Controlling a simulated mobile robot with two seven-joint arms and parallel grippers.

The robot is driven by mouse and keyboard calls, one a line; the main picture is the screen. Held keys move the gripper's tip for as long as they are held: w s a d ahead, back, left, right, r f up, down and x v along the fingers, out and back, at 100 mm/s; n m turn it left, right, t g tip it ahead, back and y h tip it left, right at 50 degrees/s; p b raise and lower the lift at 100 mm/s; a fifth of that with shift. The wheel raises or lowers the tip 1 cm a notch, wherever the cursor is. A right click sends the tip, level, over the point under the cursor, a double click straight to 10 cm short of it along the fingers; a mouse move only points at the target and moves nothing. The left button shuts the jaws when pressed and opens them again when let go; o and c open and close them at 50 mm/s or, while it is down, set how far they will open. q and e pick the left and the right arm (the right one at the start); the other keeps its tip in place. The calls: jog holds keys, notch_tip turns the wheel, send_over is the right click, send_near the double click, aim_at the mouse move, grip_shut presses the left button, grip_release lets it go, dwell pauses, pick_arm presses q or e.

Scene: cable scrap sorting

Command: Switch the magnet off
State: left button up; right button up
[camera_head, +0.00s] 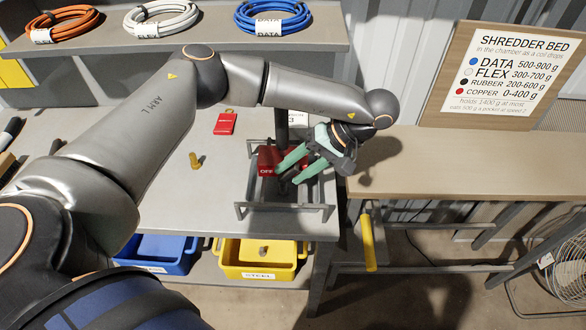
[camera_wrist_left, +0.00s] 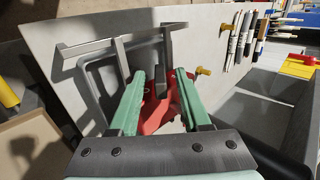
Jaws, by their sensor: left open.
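A red part marked OFF (camera_head: 266,161) sits inside a grey metal frame (camera_head: 285,211) on the bench, below a dark upright post. My left gripper (camera_head: 288,175), with green fingers, reaches in from the right of the red part, its tips close to it. In the left wrist view, the red part (camera_wrist_left: 157,112) shows between the two spread green fingers of my left gripper (camera_wrist_left: 160,82). The fingers are open; I cannot tell whether either one touches the red part. The magnet's face is hidden. My right gripper is not in view.
A red tag (camera_head: 226,123) and a brass-coloured piece (camera_head: 195,160) lie on the bench to the left. Blue (camera_head: 153,254) and yellow (camera_head: 257,262) bins stand below. A shelf (camera_head: 180,42) with cable coils runs behind. The wooden table (camera_head: 450,165) at right is clear.

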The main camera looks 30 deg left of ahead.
pick_arm(q)
jog(key=v, duration=1.2)
jog(key=shift+p, duration=0.4)
jog(key=shift+s, duration=0.1)
